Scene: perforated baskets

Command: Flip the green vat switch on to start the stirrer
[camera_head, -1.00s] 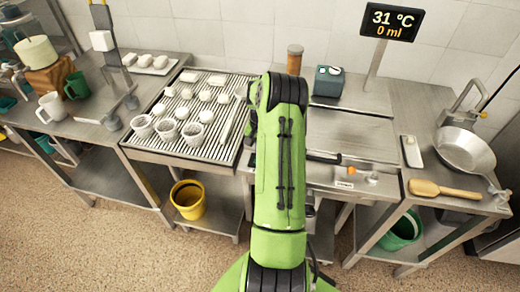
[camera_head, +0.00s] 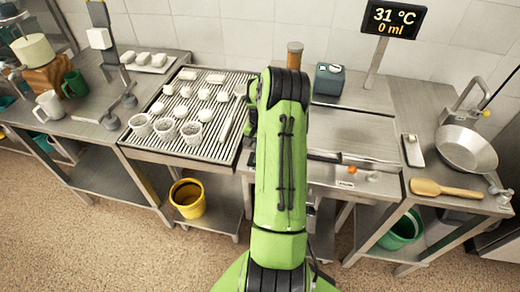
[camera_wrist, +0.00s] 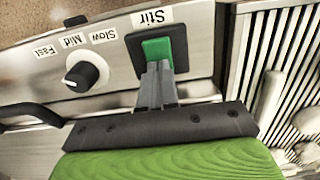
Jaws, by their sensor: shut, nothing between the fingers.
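The green switch (camera_wrist: 158,51) sits in a black square surround (camera_wrist: 184,50) on a steel panel, under a "Stir" label (camera_wrist: 152,15) in the wrist view. My gripper (camera_wrist: 155,75) is shut and empty. Its fingertips are right at the near edge of the switch and overlap it in the picture. I cannot tell whether they touch it or which way the switch is set. In the head view my green arm hides the gripper and the switch.
A black knob (camera_wrist: 87,72) marked Slow, Mid and Fast is left of the switch. A slatted draining table (camera_head: 222,152) with white pieces and pots stands left of my arm. The steel vat top (camera_head: 352,133) is to the right. A display (camera_head: 393,18) reads 31 °C, 0 ml.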

